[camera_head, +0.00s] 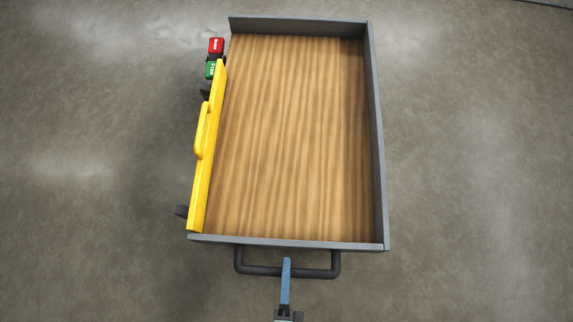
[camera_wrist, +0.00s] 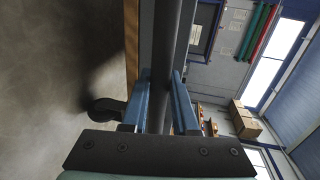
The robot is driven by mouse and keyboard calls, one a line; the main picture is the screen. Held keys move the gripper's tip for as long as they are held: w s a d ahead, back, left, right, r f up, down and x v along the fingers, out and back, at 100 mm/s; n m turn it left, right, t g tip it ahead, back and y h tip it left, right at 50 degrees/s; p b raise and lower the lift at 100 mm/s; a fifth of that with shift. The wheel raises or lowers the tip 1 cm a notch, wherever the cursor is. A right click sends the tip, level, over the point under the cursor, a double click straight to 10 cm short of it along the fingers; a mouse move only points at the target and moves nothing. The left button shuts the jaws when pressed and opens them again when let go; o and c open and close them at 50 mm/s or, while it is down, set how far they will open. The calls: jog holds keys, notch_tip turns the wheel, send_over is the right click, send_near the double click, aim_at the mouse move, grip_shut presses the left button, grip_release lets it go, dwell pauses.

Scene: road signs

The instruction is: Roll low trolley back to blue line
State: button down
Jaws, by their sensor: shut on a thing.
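The low trolley (camera_head: 379,140) stands on the floor, with a wooden deck, grey raised edges and a yellow side panel (camera_head: 200,165) with a handle along its left. A dark bar handle (camera_head: 247,269) sticks out from its near end. My gripper (camera_head: 287,262) is at the middle of this bar. In the wrist view, my gripper (camera_wrist: 162,100) has its two blue fingers on either side of the dark bar (camera_wrist: 170,45), shut on it. A caster wheel (camera_wrist: 105,108) of the trolley shows at the left there. No blue line shows on the floor in either view.
A red button box (camera_head: 216,46) and a green one (camera_head: 210,69) are at the trolley's far left corner. The grey floor (camera_head: 480,150) around the trolley looks clear. In the wrist view, cardboard boxes (camera_wrist: 244,120) and a wall (camera_wrist: 235,70) are in the background.

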jog(key=shift+s, duration=0.3)
jog(key=c, duration=0.8)
grip_release()
jog(key=shift+o, duration=0.6)
jog(key=shift+w, duration=0.1)
jog(key=p+v, duration=0.3)
jog(key=v, duration=1)
